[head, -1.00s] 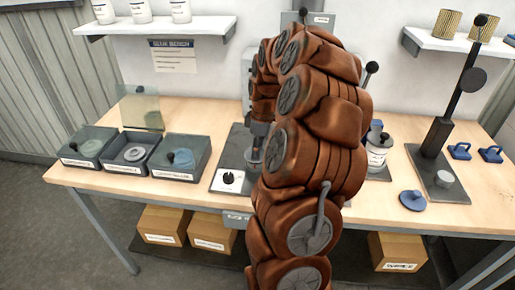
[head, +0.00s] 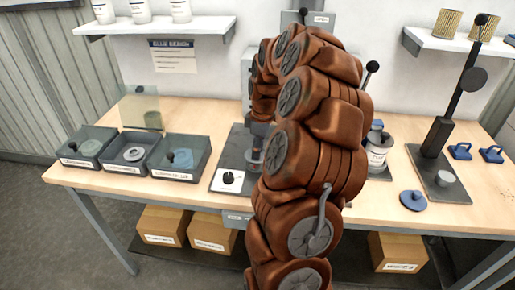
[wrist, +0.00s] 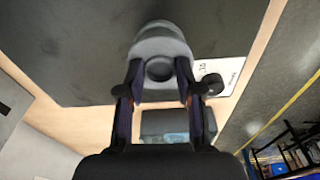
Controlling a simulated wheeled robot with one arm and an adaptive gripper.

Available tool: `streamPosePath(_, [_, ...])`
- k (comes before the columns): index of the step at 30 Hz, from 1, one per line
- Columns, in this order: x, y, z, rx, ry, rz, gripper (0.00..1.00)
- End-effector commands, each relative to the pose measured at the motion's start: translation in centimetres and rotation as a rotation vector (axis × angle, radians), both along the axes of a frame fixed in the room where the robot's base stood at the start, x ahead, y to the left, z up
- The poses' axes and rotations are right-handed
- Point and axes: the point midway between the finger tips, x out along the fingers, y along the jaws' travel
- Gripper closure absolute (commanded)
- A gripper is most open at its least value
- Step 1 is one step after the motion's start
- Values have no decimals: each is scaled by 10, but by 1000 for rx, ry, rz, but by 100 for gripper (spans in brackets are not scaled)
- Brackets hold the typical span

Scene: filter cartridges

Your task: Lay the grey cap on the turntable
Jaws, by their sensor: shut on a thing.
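My gripper (wrist: 160,80) is shut on the grey cap (wrist: 160,46), a round piece with its knob between the two fingers in the wrist view. The cap is over the dark base plate (wrist: 85,45). In the head view my arm hides most of the cap and the turntable area; the plate (head: 236,150) shows to the left of my arm. A darker round edge shows just beyond the cap in the wrist view and may be the turntable. I cannot tell whether the cap touches it.
A white dial panel (head: 229,180) sits at the plate's front. Three open bins stand to the left: one with a grey-green cap (head: 90,147), one with a grey ring (head: 134,154), one with a blue-grey cap (head: 182,158). A white canister (head: 377,155) and dark stand (head: 437,140) are to the right.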

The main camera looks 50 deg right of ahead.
Motion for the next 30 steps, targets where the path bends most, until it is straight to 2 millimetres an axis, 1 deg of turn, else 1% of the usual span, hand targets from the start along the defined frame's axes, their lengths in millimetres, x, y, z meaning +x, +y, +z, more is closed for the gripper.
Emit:
streamPosePath(18, [0,0,-8,0,0,0,86])
streamPosePath(19, [0,0,-8,0,0,0,63])
streamPosePath(27, [0,0,-7,0,0,0,35])
streamPosePath(30, [0,0,-7,0,0,0,35])
